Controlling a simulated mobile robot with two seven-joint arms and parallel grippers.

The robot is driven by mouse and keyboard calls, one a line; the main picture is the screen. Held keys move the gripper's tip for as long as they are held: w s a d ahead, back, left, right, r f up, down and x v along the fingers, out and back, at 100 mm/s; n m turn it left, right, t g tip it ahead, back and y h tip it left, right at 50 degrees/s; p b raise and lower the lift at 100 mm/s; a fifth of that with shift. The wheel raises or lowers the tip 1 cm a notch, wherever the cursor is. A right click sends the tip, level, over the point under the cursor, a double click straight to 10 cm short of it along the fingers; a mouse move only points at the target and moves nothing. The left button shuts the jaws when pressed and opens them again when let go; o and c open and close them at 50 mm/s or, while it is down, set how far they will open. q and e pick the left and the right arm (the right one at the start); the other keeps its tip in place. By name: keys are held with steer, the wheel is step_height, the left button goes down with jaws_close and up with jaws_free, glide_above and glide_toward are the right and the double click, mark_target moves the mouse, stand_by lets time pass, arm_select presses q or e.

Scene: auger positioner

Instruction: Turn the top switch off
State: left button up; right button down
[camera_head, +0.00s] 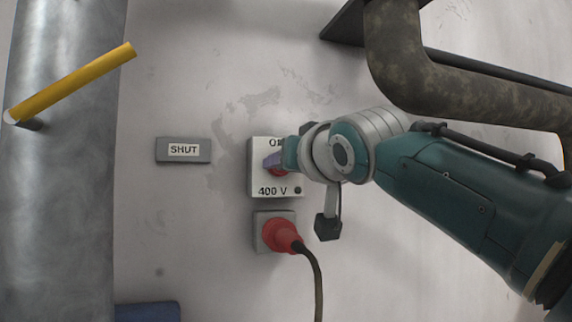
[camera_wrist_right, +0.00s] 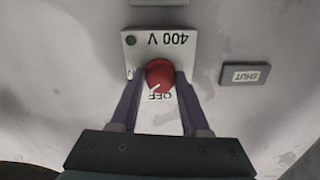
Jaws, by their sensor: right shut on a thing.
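The top switch (camera_head: 259,184) is a pale box on the wall, marked 400 V, with a red knob (camera_head: 279,171). The right wrist view shows the box upside down, with the red knob (camera_wrist_right: 159,73) between my fingers. My right gripper (camera_head: 275,160) comes in from the right and covers part of the box's upper lettering. Its purple fingers (camera_wrist_right: 160,78) are shut on the knob, one on each side. My left gripper is in neither view.
Below the switch is a socket with a red plug (camera_head: 281,235) and a dark cable. A SHUT sign (camera_head: 183,150) is on the left. A metal pipe with a yellow lever (camera_head: 75,82) stands far left; a dark bent pipe (camera_head: 400,60) runs upper right.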

steer(key=n+p, duration=0.1)
steer(key=n, duration=0.8)
steer(key=shift+n+h, duration=0.3)
steer(key=shift+n, duration=0.1)
stand_by(0.4)
steer(key=shift+c, duration=2.2)
jaws_free()
